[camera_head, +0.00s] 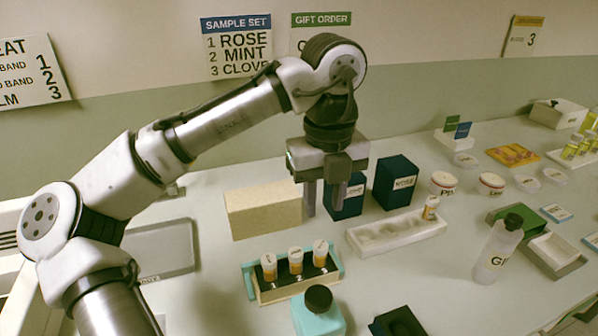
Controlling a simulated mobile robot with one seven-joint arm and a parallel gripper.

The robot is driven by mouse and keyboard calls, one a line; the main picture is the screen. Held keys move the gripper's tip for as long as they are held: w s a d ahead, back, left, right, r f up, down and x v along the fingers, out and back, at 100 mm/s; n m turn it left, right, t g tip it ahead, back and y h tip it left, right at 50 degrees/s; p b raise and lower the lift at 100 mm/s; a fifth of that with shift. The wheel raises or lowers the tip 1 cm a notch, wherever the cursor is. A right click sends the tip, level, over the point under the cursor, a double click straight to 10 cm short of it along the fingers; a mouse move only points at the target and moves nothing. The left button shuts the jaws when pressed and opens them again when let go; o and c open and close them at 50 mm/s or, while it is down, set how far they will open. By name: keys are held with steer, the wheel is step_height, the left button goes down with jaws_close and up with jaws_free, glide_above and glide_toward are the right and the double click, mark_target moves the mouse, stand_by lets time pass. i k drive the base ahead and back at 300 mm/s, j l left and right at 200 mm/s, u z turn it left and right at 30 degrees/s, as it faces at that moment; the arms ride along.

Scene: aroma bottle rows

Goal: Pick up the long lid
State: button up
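A long pale beige block (263,210), which looks like the long lid, rests on the counter left of my gripper. It is closed-sided from this view, and I cannot see underneath it. My gripper (324,208) points down just right of the block's right end, with its two fingers apart and nothing seen between them. A dark blue box (350,204) stands behind the fingers and is partly hidden by them. I cannot tell whether the left finger touches the block.
In front stands a teal-ended rack (335,268) with several orange-labelled vials. A long white slotted tray (375,243) holds one vial at right. A second dark blue box (396,182), a teal bottle (318,315) and a clear black-capped bottle (497,252) stand nearby. A grey tray (160,248) lies left.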

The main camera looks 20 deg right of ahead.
mark_target(273, 207)
steer(key=k, duration=1)
